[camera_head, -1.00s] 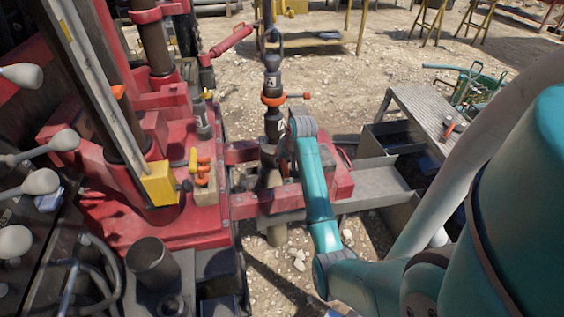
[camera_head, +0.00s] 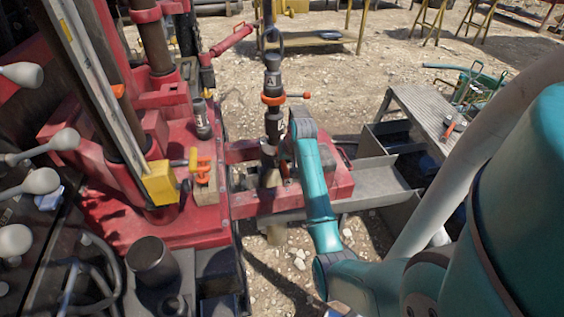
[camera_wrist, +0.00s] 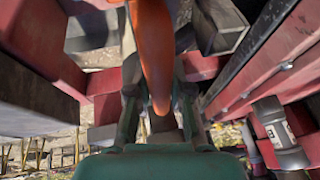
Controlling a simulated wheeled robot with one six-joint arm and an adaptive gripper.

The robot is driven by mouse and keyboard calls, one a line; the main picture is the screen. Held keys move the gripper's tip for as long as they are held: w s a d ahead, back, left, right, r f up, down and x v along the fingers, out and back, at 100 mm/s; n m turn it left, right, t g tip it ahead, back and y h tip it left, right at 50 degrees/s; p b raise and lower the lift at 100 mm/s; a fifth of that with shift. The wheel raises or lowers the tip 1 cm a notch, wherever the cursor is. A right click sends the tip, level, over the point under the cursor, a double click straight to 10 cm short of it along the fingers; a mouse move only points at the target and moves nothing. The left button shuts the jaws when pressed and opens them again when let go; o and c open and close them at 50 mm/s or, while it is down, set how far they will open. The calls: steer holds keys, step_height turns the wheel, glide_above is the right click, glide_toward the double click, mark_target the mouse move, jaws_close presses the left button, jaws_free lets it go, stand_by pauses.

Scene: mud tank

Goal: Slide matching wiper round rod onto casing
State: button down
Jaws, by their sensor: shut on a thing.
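The dark upright rod (camera_head: 272,125) stands left of my teal arm in the head view. The wiper's body is not clearly visible. In the head view the gripper is mostly hidden behind my wrist, just right of the rod's lower part. I cannot tell whether the wiper is around the rod or touching the casing.
An orange collar with a side handle (camera_head: 272,99) sits higher on the rod. Red frame beams (camera_head: 250,202) surround the rod's foot closely. A grey bench (camera_head: 428,115) stands right.

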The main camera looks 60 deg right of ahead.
steer(key=c, duration=1)
jaws_free()
steer(key=v, duration=1.2)
